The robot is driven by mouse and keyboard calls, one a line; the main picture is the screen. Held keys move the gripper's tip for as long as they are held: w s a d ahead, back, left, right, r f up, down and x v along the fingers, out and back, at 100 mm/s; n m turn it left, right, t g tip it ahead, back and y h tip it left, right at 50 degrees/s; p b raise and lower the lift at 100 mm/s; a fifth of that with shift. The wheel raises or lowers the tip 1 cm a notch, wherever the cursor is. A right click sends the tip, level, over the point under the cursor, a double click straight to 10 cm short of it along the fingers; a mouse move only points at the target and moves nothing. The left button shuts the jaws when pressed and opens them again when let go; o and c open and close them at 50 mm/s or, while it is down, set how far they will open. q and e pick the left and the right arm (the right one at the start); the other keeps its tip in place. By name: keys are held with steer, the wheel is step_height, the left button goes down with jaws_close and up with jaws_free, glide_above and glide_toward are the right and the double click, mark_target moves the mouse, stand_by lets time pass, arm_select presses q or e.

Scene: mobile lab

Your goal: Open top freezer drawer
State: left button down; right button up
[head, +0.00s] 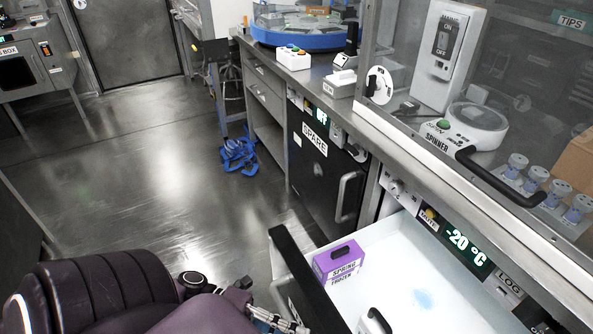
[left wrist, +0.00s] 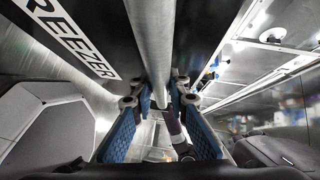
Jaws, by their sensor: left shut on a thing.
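The freezer drawer (head: 390,250) stands pulled out at the lower right, its white inside showing. Its dark front (head: 305,280) faces my arm. My left gripper (head: 280,320) is at the outer side of that front, partly cut off by the bottom edge. In the left wrist view, my left gripper (left wrist: 162,135) has its blue-padded fingers on either side of the round steel handle (left wrist: 152,45) and is shut on it. The black front with the FREEZER label (left wrist: 75,40) is behind the handle. My right gripper is not in view.
A purple box (head: 338,262) and another black-handled item (head: 374,322) lie in the drawer. The -20 °C display (head: 468,247) is above it. The black SPARE door (head: 322,165) is left of it.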

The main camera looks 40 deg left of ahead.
arm_select(q)
steer(key=c, duration=1.9)
jaws_free()
steer(key=v, duration=1.2)
steer(key=shift+w+a, duration=0.1)
